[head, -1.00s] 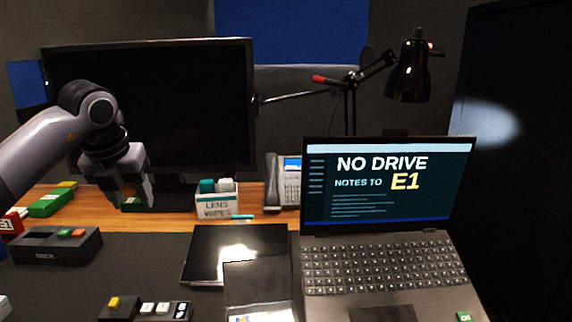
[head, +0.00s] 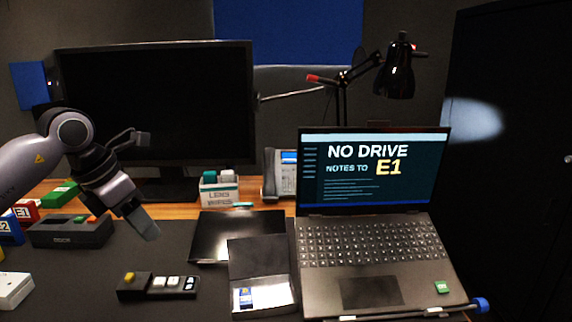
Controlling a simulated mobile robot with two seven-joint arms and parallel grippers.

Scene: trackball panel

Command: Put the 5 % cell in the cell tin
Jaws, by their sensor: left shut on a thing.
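My left gripper (head: 148,230) hangs over the dark mat, just right of the dock and above and behind the small button panel. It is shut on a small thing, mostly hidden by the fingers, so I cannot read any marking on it. An open dark box with a raised lid (head: 258,256), probably the cell tin, lies in front of the black tablet. My right gripper is not in view.
The dock (head: 70,233) with orange and green pieces stands at the left, near numbered blocks. A button panel (head: 158,286) lies front left. The laptop (head: 375,240) stands right of the box. The lens wipes box (head: 219,190) stands behind. Bare mat lies between panel and box.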

